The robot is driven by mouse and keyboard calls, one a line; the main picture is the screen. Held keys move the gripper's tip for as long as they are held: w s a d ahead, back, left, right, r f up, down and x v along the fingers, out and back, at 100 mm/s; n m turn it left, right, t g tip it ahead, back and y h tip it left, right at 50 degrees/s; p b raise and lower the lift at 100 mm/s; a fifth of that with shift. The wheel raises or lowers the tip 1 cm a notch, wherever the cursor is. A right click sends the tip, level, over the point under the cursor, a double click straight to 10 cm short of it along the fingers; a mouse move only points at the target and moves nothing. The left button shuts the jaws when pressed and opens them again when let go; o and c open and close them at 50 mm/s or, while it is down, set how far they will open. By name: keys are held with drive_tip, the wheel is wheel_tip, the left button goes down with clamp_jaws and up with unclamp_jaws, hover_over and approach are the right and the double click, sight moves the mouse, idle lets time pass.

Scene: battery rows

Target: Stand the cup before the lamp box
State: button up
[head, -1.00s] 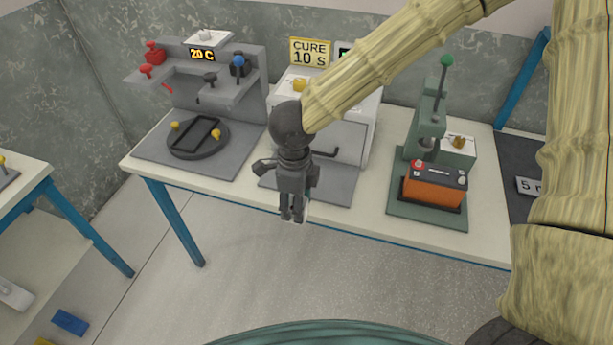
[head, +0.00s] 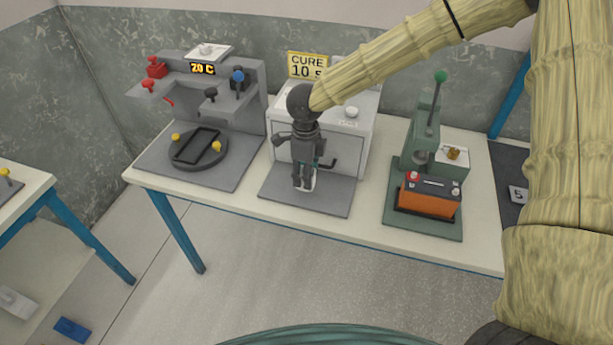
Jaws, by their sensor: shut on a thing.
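The lamp box (head: 353,140) is a white cabinet on the table, under the yellow CURE sign, with a dark handle (head: 328,164) low on its front. My gripper (head: 303,186) points down in front of it, over the grey plate (head: 335,196) at its foot. It is shut on the cup (head: 313,181), of which only a pale sliver and a bit of teal show behind the fingers. Most of the cup is hidden. I cannot tell whether it touches the plate.
Left of the box stands a grey press with a round turntable (head: 185,160) and red, black and blue knobs. To the right, a green lever press (head: 420,222) holds an orange battery (head: 428,198). The tabletop's front strip is clear. Another table (head: 30,183) stands at the left.

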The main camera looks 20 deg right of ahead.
drive_tip(key=shift+w+d, duration=0.15)
drive_tip(key=shift+w, duration=0.2)
drive_tip(key=shift+f+p, duration=0.6)
drive_tip(key=shift+f, duration=1.2)
drive_tip(key=shift+d+f, duration=0.1)
drive_tip(key=o, duration=0.6)
drive_tip(key=shift+w, duration=0.1)
drive_tip(key=shift+c, duration=0.2)
wheel_tip(320, 180, up, 12)
drive_tip(key=b, duration=0.1)
